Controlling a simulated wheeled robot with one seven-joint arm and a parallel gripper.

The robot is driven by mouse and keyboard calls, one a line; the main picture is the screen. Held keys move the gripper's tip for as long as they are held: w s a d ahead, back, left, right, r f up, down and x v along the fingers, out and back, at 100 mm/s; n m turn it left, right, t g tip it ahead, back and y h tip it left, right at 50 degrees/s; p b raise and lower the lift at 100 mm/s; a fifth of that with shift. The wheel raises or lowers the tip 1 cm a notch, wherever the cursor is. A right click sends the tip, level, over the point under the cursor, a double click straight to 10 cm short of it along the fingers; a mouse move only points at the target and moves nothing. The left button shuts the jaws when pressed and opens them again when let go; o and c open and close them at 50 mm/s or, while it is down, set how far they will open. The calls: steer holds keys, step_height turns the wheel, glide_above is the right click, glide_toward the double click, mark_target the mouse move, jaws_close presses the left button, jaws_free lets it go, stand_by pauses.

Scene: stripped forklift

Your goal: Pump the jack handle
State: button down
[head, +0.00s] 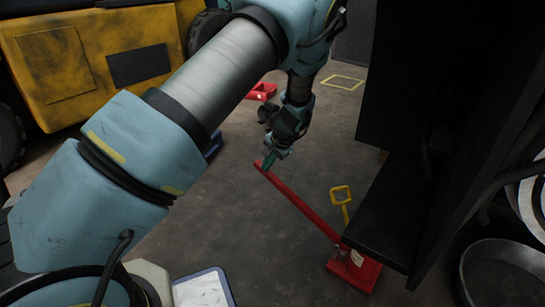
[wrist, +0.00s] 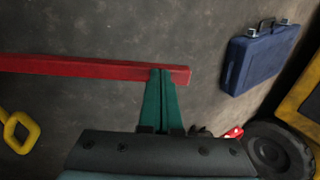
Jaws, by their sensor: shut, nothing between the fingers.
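The red jack (head: 354,268) sits on the floor at the lower right in the head view, partly under a dark panel. Its long red handle (head: 300,204) slants from the jack up and left to a free end by my gripper (head: 268,162). In the wrist view the handle (wrist: 90,67) crosses from the left edge to its end right of centre. The green fingers of my gripper (wrist: 161,72) are together, with their tips overlapping the handle near its free end. Nothing is between the fingers. I cannot tell whether the tips touch the handle.
A yellow handle-shaped part (head: 342,197) stands by the jack. The dark panel (head: 385,215) overhangs at right. A yellow forklift body (head: 70,60) stands at left. A blue case (wrist: 258,58) lies on the floor beyond the handle end. A round pan (head: 500,272) is at lower right.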

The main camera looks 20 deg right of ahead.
steer(key=w+a+f+g+h, duration=0.1)
steer(key=w+f+g, duration=0.1)
steer(key=f, duration=0.6)
steer(key=w+a+f+g+h+b, duration=0.1)
steer(key=w+f+g, duration=0.1)
steer(key=f, duration=0.6)
steer(key=shift+w+a+g+h, duration=0.25)
steer(key=shift+w+g+h, duration=0.05)
steer(key=shift+g+h, duration=0.1)
steer(key=r+p, duration=0.8)
steer(key=r, duration=0.7)
steer(key=shift+w+r, duration=0.2)
steer(key=shift+s, duration=0.1)
